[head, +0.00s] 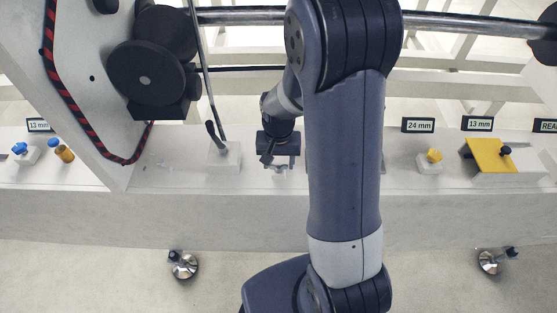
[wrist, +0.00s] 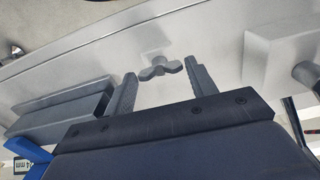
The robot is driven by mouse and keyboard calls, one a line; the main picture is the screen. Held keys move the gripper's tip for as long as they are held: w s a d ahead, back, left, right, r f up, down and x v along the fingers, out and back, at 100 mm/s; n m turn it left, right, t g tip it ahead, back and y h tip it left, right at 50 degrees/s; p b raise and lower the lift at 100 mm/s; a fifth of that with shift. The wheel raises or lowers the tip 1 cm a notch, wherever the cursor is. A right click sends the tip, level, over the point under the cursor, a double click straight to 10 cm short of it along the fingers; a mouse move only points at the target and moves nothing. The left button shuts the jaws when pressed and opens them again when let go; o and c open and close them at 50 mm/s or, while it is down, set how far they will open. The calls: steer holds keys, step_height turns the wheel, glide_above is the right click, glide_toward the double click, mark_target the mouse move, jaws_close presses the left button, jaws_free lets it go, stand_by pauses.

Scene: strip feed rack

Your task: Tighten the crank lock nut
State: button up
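A small grey three-lobed nut (wrist: 160,69), which looks like the crank lock nut, sits on a pale square base on the light ledge in the wrist view. My gripper (wrist: 160,82) is open, one finger on each side of the nut, with a visible gap to both. I cannot tell the height of the fingertips over the nut. In the head view my gripper (head: 278,168) points down at the ledge, right of a black lever. The nut is hard to make out there, mostly hidden by my gripper.
A white block with a black lever (head: 214,133) stands just left of my gripper. Farther right are a yellow knob (head: 434,155) by a 24 mm sign and a yellow plate (head: 487,155). A dark grey bar (wrist: 62,112) lies left in the wrist view.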

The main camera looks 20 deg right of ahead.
mark_target(279, 165)
steer(key=o, duration=0.4)
steer(key=shift+c, duration=0.2)
step_height(279, 165, up, 11)
steer(key=p, duration=0.1)
steer(key=shift+f, duration=0.1)
step_height(279, 165, down, 11)
steer(key=shift+r+b, duration=0.1)
steer(key=shift+b, duration=0.45)
stand_by(0.5)
